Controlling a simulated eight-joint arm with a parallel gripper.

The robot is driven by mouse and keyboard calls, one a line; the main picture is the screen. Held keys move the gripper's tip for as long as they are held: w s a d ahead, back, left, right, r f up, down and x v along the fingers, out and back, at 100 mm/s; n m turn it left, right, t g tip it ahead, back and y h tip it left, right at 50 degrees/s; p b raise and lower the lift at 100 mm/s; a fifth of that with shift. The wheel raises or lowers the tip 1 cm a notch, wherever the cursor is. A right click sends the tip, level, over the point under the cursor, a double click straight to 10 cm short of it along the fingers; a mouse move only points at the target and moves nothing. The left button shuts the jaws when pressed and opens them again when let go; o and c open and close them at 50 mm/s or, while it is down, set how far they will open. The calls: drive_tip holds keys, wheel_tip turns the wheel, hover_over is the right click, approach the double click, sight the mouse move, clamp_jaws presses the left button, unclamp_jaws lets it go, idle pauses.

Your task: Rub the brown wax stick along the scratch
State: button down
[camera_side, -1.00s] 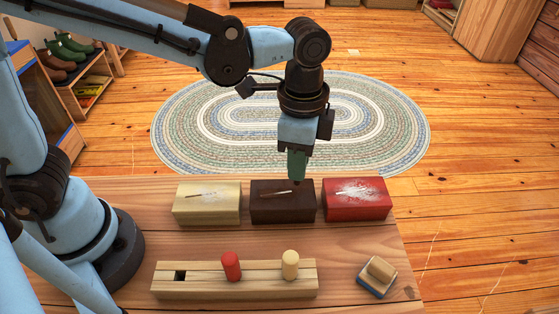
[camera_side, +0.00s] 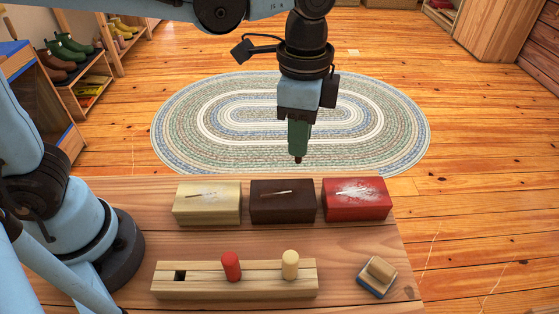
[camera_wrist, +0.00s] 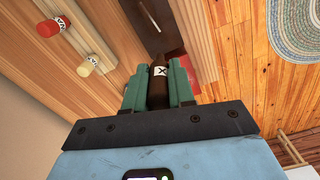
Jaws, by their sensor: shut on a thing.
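My gripper (camera_side: 299,147) is shut on the brown wax stick (camera_wrist: 158,88), which points down between the green fingers in the wrist view. In the side view only the dark tip of the stick (camera_side: 298,159) shows below the fingers. The gripper is above and behind the blocks, clear of them. The dark brown block (camera_side: 283,208) stands in the middle of the row on the bench, with a pale scratch (camera_side: 277,193) across its top. The scratch also shows in the wrist view (camera_wrist: 150,16).
In front, a wooden rack (camera_side: 208,286) holds a red stick (camera_side: 231,266) and a cream stick (camera_side: 290,265), with one empty slot. A sanding block (camera_side: 377,276) lies at right.

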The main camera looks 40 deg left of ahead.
sight(299, 163)
drive_tip(key=shift+f, duration=0.1)
drive_tip(key=shift+f, duration=3.35)
drive_tip(key=shift+s+a+f, duration=0.35)
drive_tip(key=shift+f, duration=0.2)
drive_tip(key=shift+s+a+f, duration=0.1)
drive_tip(key=shift+s+a, duration=0.95)
drive_tip(key=shift+w+d, duration=1.45)
drive_tip(key=shift+r, duration=4.05)
